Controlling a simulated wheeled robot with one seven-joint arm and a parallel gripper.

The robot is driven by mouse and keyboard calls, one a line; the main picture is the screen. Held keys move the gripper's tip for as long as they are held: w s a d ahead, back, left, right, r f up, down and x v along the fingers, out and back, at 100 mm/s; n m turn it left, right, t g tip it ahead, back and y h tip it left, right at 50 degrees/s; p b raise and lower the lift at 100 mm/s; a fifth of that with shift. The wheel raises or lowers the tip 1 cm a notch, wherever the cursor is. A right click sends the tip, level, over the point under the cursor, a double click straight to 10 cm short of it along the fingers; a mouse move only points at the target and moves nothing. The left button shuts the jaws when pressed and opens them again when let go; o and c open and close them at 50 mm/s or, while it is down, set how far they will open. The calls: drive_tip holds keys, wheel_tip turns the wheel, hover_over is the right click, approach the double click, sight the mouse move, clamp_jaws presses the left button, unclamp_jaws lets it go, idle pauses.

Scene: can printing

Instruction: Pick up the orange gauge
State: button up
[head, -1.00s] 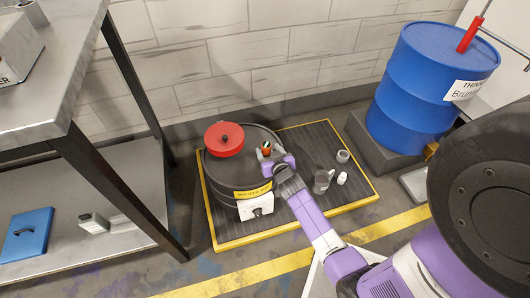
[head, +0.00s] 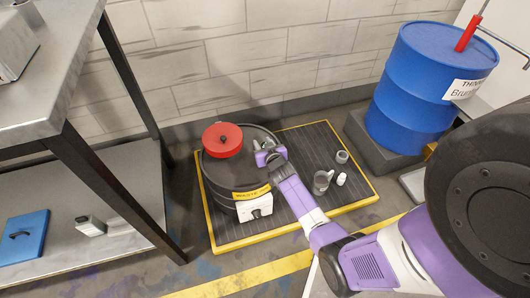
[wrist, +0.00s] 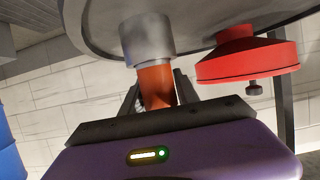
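The orange gauge (wrist: 155,86) shows in the wrist view as an orange cylinder with a grey metal collar (wrist: 147,40) against the top of the dark drum. My gripper (head: 266,153) is at the right part of the drum's top in the head view and hides the gauge there. In the wrist view, dark finger parts lie beside and behind the orange body, close to it. I cannot tell whether they press on it. The dark drum (head: 218,180) stands upright with a yellow label.
A red lidded funnel (head: 222,139) sits on the drum, left of my gripper. The drum stands on a yellow-edged pallet (head: 320,215) with a grey jug (head: 322,182) and small containers. A metal table (head: 60,70) is left, a blue barrel (head: 425,90) right.

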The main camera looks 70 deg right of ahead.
clamp_jaws()
drive_tip(key=shift+r, duration=0.1)
